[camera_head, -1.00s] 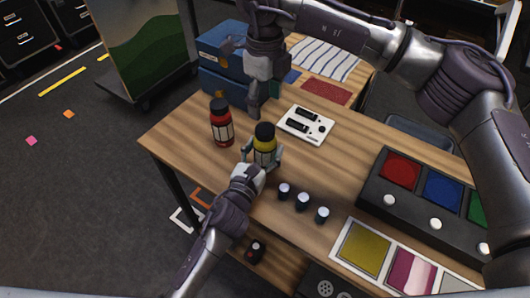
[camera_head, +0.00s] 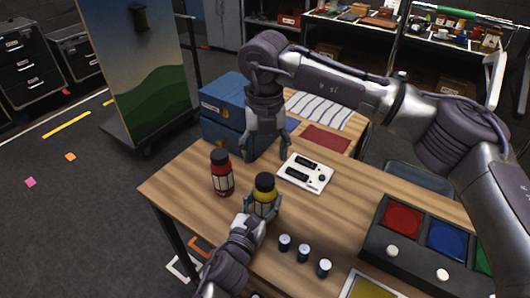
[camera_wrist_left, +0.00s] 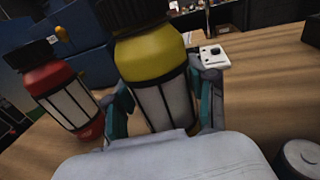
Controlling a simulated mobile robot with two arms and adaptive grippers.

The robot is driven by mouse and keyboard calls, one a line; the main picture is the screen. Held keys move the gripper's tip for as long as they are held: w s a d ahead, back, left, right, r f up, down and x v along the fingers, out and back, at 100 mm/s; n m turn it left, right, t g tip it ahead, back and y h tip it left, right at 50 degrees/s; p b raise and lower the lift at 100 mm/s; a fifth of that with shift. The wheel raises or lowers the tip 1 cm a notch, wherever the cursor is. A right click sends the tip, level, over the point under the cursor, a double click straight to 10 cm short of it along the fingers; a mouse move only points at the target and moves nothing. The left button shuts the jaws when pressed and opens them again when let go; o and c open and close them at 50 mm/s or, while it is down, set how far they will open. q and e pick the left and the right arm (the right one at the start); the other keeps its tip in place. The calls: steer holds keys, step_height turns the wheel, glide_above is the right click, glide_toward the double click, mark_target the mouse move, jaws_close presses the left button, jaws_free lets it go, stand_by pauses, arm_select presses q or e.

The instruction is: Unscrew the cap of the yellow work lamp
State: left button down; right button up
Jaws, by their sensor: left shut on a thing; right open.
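The yellow work lamp (camera_head: 265,196) stands upright on the wooden table, with its black cap (camera_head: 265,181) on top. My left gripper (camera_head: 262,208) is shut around the lamp's body; in the left wrist view the fingers flank the yellow lamp (camera_wrist_left: 158,80) and the black cap (camera_wrist_left: 132,14) is cut off by the top edge. My right gripper (camera_head: 265,153) is open and empty, pointing down above the table behind the lamp, beside the white panel.
A red lamp (camera_head: 221,177) with a black cap stands left of the yellow one. A white panel (camera_head: 306,172) lies behind it. Several small batteries (camera_head: 303,253) stand in front. A button box (camera_head: 388,247) is at right; blue boxes (camera_head: 222,137) stand behind.

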mark_target(265, 179)
steer(key=m, duration=0.4)
steer(key=shift+m, duration=0.4)
steer(key=m, duration=0.4)
steer(key=shift+m, duration=0.3)
steer(key=m, duration=0.7)
steer(key=shift+f+m, duration=0.3)
steer(key=shift+f, duration=3.75)
